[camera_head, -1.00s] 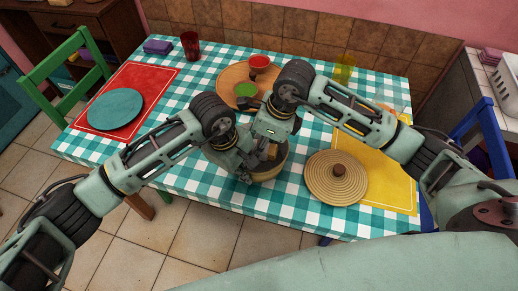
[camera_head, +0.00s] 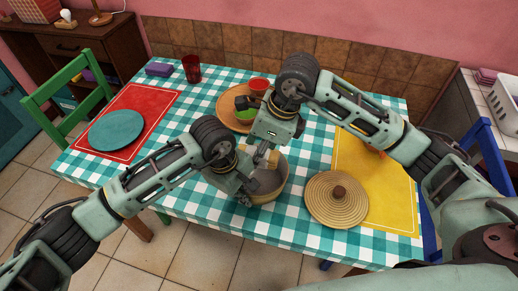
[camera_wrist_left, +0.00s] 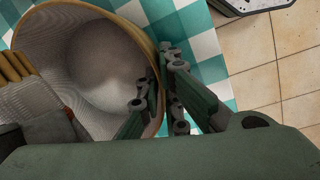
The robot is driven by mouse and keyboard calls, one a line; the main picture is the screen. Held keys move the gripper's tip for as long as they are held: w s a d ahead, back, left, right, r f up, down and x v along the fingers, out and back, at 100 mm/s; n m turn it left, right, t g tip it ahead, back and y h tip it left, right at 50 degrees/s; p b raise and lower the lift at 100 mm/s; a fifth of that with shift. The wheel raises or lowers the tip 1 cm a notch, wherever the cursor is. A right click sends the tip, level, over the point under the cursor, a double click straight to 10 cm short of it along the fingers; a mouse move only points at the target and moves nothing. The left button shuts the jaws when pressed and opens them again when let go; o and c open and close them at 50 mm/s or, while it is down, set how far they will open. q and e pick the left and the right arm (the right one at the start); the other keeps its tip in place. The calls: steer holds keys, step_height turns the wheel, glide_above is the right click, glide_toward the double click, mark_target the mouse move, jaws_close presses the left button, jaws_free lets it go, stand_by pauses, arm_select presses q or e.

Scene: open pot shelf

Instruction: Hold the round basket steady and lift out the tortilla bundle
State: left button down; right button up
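The round basket (camera_head: 268,197) stands at the table's near edge, open on top, its pale inside largely bare. It also shows in the left wrist view (camera_wrist_left: 97,60). My left gripper (camera_head: 243,190) is at its left rim; in the wrist view its fingers (camera_wrist_left: 160,92) straddle the rim, closed on it. The tortilla bundle, pale cloth around yellowish rounds, shows at the left of the wrist view (camera_wrist_left: 35,100) and as a small patch under my right gripper in the head view (camera_head: 272,159). My right gripper (camera_head: 267,150) appears shut on it at the basket's far side. Its fingertips are mostly hidden.
The woven lid (camera_head: 336,212) lies right of the basket, partly on the yellow placemat (camera_head: 392,200). Behind the grippers, a round board (camera_head: 232,97) holds a red bowl (camera_head: 259,85) and a partly hidden green one. A teal plate (camera_head: 116,131) and red cup (camera_head: 191,68) are left.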

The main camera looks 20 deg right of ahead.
arm_select(q)
steer(key=c, duration=1.9)
jaws_free()
steer(key=shift+o, duration=0.2)
steer(key=o, duration=0.8)
steer(key=shift+r, duration=0.15)
steer(key=shift+a+r+p, duration=0.2)
steer(key=shift+r+p, duration=0.4)
steer(key=shift+r, duration=0.6)
steer(key=shift+a+r+p, duration=0.2)
steer(key=shift+r+p, duration=0.35)
steer(key=shift+r, duration=0.65)
arm_select(e)
steer(key=shift+r, duration=1.15)
steer(key=shift+r+p, duration=1.8)
arm_select(q)
steer(key=r, duration=0.6)
steer(key=a+r, duration=0.1)
steer(key=r, duration=0.2)
